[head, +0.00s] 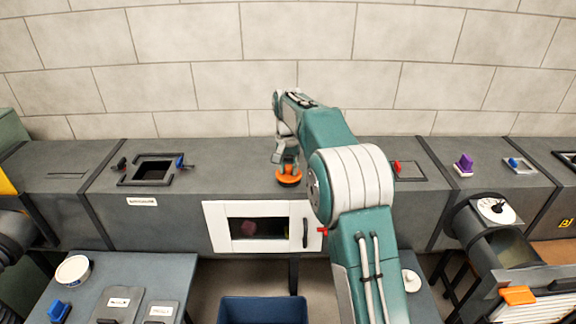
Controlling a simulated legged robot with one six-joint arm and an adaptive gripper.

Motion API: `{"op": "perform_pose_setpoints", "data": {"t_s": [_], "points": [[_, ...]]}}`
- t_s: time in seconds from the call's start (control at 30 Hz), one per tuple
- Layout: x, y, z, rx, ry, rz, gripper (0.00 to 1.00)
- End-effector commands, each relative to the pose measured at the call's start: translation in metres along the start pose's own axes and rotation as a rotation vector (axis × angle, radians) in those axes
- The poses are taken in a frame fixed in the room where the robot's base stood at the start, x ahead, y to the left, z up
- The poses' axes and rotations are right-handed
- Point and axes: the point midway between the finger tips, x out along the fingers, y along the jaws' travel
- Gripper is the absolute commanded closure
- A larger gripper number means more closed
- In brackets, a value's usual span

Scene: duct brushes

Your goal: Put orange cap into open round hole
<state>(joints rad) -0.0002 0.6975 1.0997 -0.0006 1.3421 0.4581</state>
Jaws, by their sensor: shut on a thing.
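The orange cap (289,179) is in my gripper (286,161), at the top of the grey duct (235,182) in the middle of the picture. My gripper points down and is shut on the upper part of the cap. The cap looks upright and very close to the duct top; I cannot tell whether it touches it. No open round hole shows clearly; the area under the cap is hidden by the cap and my arm.
A square opening (153,170) with a dark frame lies in the duct top at left. A white-framed window door (217,228) is on the duct front below the cap. A blue bin (262,310) stands on the floor. Side tables (120,268) hold lids and a tub (72,270).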

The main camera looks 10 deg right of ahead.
Motion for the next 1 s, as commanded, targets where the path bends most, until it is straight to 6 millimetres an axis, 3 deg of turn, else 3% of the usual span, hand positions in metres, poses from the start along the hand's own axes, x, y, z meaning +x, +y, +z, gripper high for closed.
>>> {"op": "perform_pose_setpoints", "data": {"t_s": [0.47,0.5,0.57,1.0], "points": [[0.0007,0.0,0.0001,0.0,0.0,0.0,0.95],[0.0007,0.0,0.0001,0.0,0.0,0.0,0.53],[0.0007,0.0,0.0001,0.0,0.0,0.0,0.26],[-0.0027,-0.0001,-0.0002,0.0,0.001,0.0,0.26]]}}
